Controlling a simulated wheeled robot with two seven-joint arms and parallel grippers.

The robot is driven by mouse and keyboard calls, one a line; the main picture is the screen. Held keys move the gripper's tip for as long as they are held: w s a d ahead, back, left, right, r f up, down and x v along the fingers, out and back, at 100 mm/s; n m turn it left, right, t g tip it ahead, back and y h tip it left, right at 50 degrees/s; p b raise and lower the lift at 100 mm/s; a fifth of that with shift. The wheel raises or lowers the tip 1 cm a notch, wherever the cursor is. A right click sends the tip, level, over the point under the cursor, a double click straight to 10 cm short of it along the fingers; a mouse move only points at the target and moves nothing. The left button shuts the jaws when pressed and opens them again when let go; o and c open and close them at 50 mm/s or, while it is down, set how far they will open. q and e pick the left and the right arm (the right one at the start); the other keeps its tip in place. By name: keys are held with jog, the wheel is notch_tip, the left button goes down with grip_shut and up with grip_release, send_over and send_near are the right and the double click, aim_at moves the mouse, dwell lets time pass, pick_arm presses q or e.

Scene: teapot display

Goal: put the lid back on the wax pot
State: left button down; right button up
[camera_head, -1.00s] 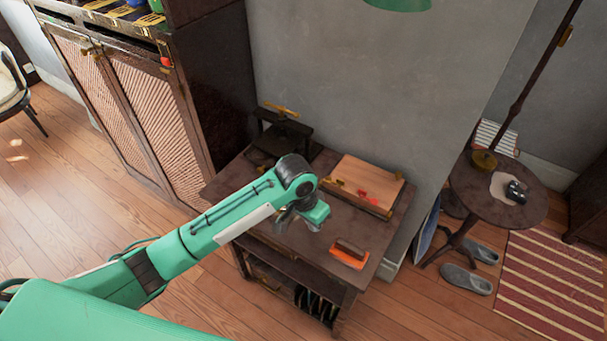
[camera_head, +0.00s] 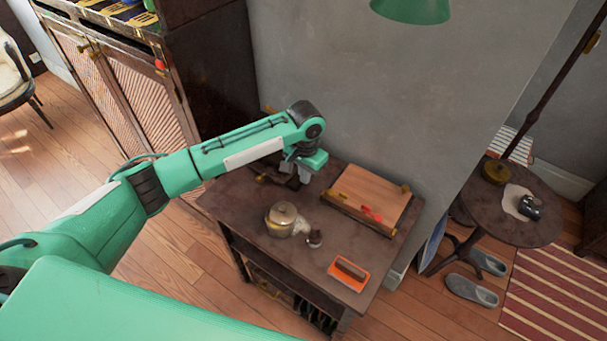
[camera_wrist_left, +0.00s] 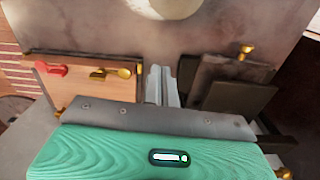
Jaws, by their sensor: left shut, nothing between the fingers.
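The wax pot (camera_head: 281,222) is a small, round, brass-coloured pot on the dark table. A dull metal disc like a lid (camera_head: 284,211) shows at its top; I cannot tell whether it is fully seated. My left gripper (camera_head: 303,176) is behind the pot, above the table's back edge between the press and the wooden board, and touches neither pot nor lid. In the left wrist view its fingers (camera_wrist_left: 162,78) are together and empty. A pale round shape at the top edge there is cut off. My right gripper is not in view.
A wooden board (camera_head: 369,196) with red and brass pieces lies right of the gripper. A dark press (camera_wrist_left: 236,93) with a brass knob stands on its other side. The wall is close behind.

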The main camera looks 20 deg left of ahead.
aim_at(292, 205)
pick_arm(q)
notch_tip(292, 205, down, 8)
jog(key=shift+w+r+p, duration=0.1)
jog(key=shift+r+p, duration=0.15)
jog(key=shift+p, duration=0.25)
jog(key=shift+s+a+r+p, duration=0.1)
jog(key=shift+s+a+p, duration=0.25)
jog(key=shift+s, duration=0.25)
jog(key=shift+s+a+r+p, duration=0.1)
jog(key=shift+s+a+p, duration=0.1)
jog(key=shift+s+p, duration=0.3)
jog(key=shift+s+a+f, duration=0.2)
jog(key=shift+s, duration=0.55)
jog(key=shift+s+a+r+p, duration=0.15)
jog(key=shift+s+p, duration=0.2)
jog(key=shift+p, duration=0.2)
jog(key=shift+s+a+r+p, duration=0.1)
jog(key=shift+s+p, duration=0.2)
jog(key=shift+p, duration=0.2)
jog(key=shift+s+a+p, duration=0.1)
jog(key=shift+s+p, duration=0.15)
jog(key=shift+p, duration=0.05)
jog(key=shift+s+a+f, duration=0.1)
jog(key=shift+f, duration=0.1)
